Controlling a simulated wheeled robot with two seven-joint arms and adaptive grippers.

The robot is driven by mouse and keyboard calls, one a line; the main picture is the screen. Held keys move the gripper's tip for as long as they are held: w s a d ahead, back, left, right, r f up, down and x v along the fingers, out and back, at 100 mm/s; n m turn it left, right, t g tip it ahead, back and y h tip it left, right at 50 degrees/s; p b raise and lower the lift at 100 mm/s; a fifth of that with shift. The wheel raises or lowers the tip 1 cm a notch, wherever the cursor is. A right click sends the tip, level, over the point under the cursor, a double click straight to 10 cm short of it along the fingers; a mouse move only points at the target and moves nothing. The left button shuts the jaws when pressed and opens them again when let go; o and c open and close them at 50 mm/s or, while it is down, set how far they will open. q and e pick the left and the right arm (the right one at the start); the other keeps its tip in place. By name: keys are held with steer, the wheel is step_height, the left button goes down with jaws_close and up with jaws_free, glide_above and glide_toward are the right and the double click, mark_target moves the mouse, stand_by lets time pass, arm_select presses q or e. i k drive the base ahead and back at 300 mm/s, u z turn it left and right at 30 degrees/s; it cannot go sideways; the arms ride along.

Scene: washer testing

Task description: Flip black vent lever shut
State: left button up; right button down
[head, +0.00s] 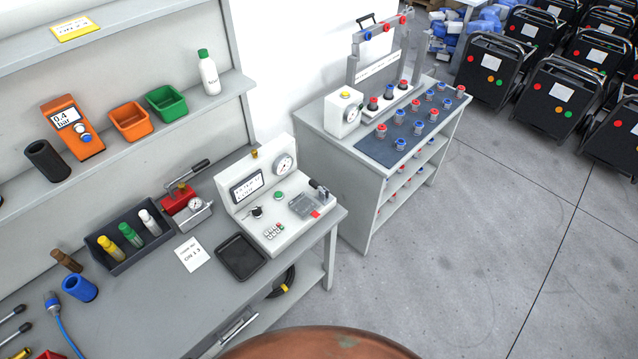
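The white test unit (276,195) stands on the right end of the grey workbench, with a round gauge, a display and a green button. A small black lever or knob (257,211) sits on its front left. Another small black handle (318,186) sticks up at its right edge, by a clear cover and a red tab. I cannot tell which one is the vent lever, nor its open or shut position at this size. Neither of my grippers is in view.
A red hand pump (178,198) with a black handle and gauge stands left of the unit. A black tray (241,257) lies in front. A bottle rack (128,241) is farther left.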

mark_target(312, 182)
steer(key=z, duration=1.5)
steer(key=i, duration=1.5)
steer(key=u, duration=2.95)
